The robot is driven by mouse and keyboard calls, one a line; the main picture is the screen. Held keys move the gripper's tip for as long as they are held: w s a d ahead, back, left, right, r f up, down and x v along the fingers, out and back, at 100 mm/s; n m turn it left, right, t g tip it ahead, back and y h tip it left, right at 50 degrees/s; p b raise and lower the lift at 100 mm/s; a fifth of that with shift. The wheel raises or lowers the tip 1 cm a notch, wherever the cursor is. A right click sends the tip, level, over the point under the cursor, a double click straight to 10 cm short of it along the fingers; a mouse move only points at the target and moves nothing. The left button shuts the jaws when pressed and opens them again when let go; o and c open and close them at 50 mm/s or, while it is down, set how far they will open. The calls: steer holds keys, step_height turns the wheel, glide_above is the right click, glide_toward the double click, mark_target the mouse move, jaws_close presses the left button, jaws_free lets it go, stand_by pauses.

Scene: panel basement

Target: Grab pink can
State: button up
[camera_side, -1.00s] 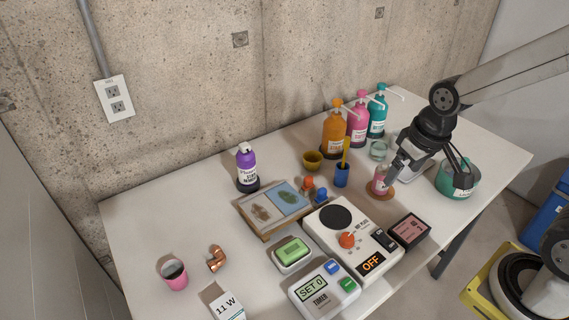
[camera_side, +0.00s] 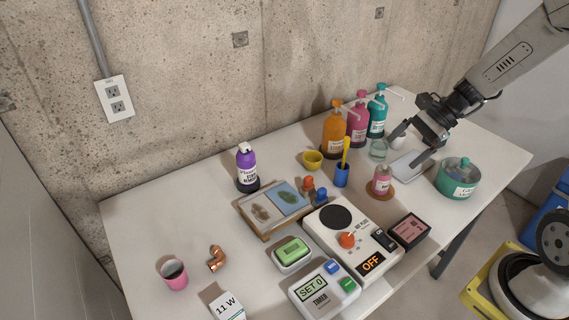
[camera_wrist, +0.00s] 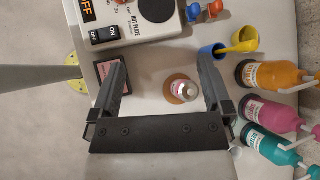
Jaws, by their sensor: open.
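A small pink container with a pale label (camera_side: 381,181) stands upright on a round brown coaster on the table in the side view. In the wrist view its top (camera_wrist: 186,89) shows between my fingers, closer to the right one. A pink open cup with dark contents (camera_side: 174,274) stands at the table's front left, far from my gripper. I cannot tell which one is the pink can. My gripper (camera_side: 403,152) is open and empty, above and behind the small pink container, with its fingers spread wide and touching neither item.
Orange, pink and teal pump bottles (camera_side: 357,121) stand along the wall. A blue cup with a yellow stick (camera_side: 341,176) is left of the small container, and a teal pot (camera_side: 458,178) is right. A hot plate (camera_side: 334,245) and a black-and-pink box (camera_side: 410,230) are in front.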

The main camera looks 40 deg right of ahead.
steer(key=w+d+r+m+t+y, duration=0.1)
steer(key=w+d+m+t, duration=0.2)
steer(key=d+m+t, duration=0.45)
steer(key=g, duration=0.1)
glide_toward(384, 170)
steer(key=shift+m, duration=0.35)
steer(key=w+f, duration=0.1)
steer(key=w+a+f, duration=0.1)
steer(key=w+f, duration=0.1)
steer(key=shift+w, duration=0.2)
steer(key=shift+s+a+x, duration=0.1)
steer(key=shift+a+x, duration=0.05)
steer(key=shift+x, duration=1.8)
steer(key=shift+s+a+x, duration=0.1)
steer(key=shift+a+x, duration=0.1)
steer(key=shift+x, duration=1.75)
steer(key=shift+r, duration=0.2)
steer(key=c, duration=1.3)
steer(key=shift+r, duration=0.15)
